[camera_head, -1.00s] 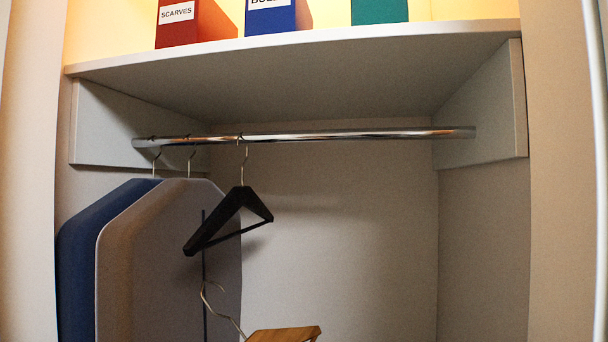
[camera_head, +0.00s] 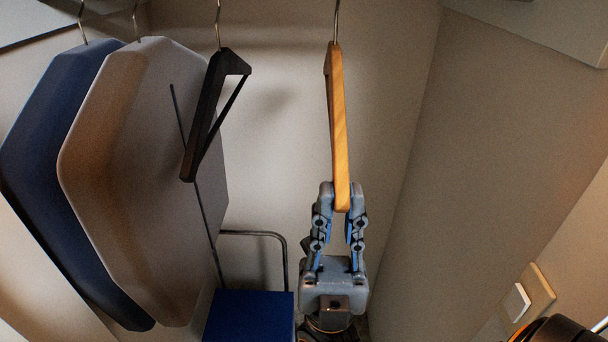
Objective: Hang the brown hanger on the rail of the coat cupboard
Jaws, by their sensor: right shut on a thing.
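The brown wooden hanger (camera_head: 338,130) is upright, seen nearly edge-on, in the middle of the head view. Its metal hook (camera_head: 336,20) runs up out of the top of the picture, so I cannot tell whether it touches the rail. The rail itself is out of view. My right gripper (camera_head: 341,200) is below the hanger, with its fingers shut on the hanger's lower end.
A black hanger (camera_head: 203,115) hangs to the left of the brown one, with a gap between. Further left hang a beige garment (camera_head: 140,190) and a blue garment (camera_head: 50,140). A blue box (camera_head: 250,315) stands below. The cupboard's right side is clear.

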